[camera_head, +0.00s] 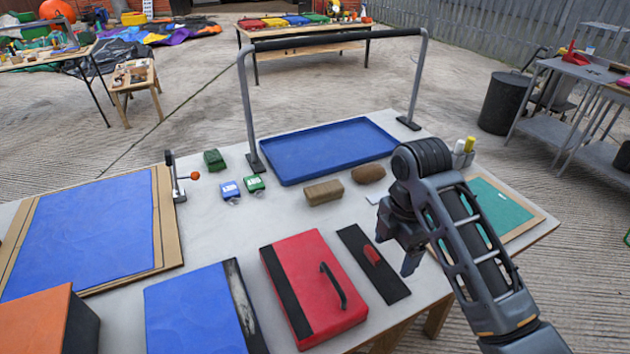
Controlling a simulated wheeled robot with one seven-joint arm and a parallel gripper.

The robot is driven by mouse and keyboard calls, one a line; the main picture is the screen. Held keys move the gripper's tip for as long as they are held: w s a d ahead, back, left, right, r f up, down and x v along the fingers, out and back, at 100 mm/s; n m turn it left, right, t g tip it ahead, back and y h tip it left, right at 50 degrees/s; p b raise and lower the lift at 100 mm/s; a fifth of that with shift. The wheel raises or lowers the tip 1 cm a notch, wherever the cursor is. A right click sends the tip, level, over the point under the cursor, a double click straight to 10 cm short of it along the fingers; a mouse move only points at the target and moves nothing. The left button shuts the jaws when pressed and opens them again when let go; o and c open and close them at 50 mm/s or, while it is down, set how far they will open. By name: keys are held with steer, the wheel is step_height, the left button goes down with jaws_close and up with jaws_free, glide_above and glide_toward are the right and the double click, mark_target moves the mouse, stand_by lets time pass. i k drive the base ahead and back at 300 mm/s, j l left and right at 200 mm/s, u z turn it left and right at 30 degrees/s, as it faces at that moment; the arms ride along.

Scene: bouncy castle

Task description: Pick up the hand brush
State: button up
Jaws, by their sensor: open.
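A brown oblong block (323,192) that may be the hand brush lies on the grey table, in front of the blue tray. A rounder brown piece (368,174) lies to its right. I cannot tell for certain which of them is the brush, and bristles are not clear. My gripper (397,248) is open and empty above the right part of the table, to the right of and nearer than both brown pieces. It touches neither.
A blue tray (322,158) stands under a grey and black bar frame (310,40). A red case with a handle (310,285), a black strip (360,245) and blue panels lie in front. Small green and blue items (230,190) are to the left. Bare table surrounds the brown pieces.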

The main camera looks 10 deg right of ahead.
mark_target(329, 191)
steer(key=i+j, duration=0.25)
steer(key=i, duration=0.25)
steer(key=i+j, duration=0.2)
steer(key=i, duration=0.25)
